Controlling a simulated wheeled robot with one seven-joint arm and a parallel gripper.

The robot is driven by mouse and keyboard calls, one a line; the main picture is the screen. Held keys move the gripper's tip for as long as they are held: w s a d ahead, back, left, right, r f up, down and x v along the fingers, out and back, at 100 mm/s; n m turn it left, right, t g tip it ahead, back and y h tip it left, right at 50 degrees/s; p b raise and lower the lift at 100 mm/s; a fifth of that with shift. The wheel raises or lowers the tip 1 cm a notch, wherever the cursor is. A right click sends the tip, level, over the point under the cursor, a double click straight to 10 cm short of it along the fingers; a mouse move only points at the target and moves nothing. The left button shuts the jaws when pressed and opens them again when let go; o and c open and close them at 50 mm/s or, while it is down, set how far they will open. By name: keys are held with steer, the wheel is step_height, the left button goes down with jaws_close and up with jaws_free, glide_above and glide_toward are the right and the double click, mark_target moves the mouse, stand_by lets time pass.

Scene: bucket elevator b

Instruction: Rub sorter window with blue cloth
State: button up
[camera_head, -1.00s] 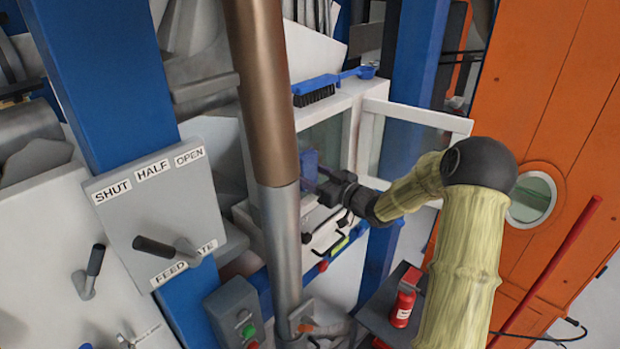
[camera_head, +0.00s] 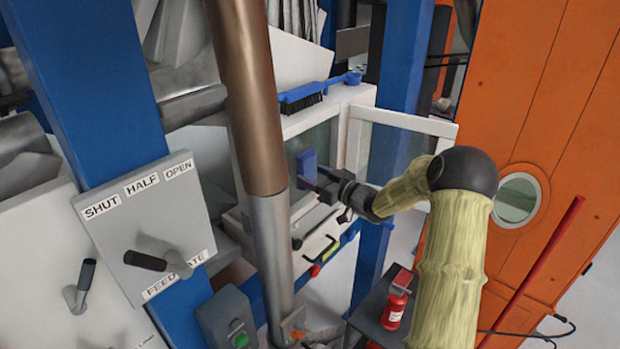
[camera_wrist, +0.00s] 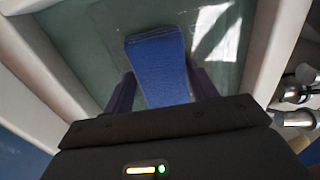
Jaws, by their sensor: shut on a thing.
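The blue cloth (camera_head: 307,166) is held in my gripper (camera_head: 318,181), which is shut on it. In the wrist view the cloth (camera_wrist: 160,68) sticks out ahead between the two dark fingers (camera_wrist: 162,90), its far end against or very close to the glass. The sorter window (camera_head: 318,142) is a greenish pane in the white cabinet; it fills the upper wrist view (camera_wrist: 90,40) inside a pale frame. I cannot tell for certain whether cloth and glass touch. The brown and grey pipe hides the pane's left side.
A blue brush (camera_head: 302,97) lies on the cabinet top. A framed clear door (camera_head: 400,140) stands open to the right of the window. A vertical pipe (camera_head: 250,110) stands in front at left.

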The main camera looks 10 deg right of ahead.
steer(key=shift+w+d, duration=0.2)
steer(key=w+d, duration=0.1)
steer(key=w+d+p, duration=0.1)
steer(key=d, duration=0.1)
steer(key=shift+w, duration=0.1)
stand_by(0.6)
stand_by(0.4)
steer(key=shift+s+a+b, duration=0.5)
steer(key=shift+s+a, duration=0.05)
steer(key=shift+a, duration=0.25)
steer(key=shift+s+a+b, duration=0.45)
steer(key=shift+s+a, duration=0.1)
steer(key=shift+a, duration=0.2)
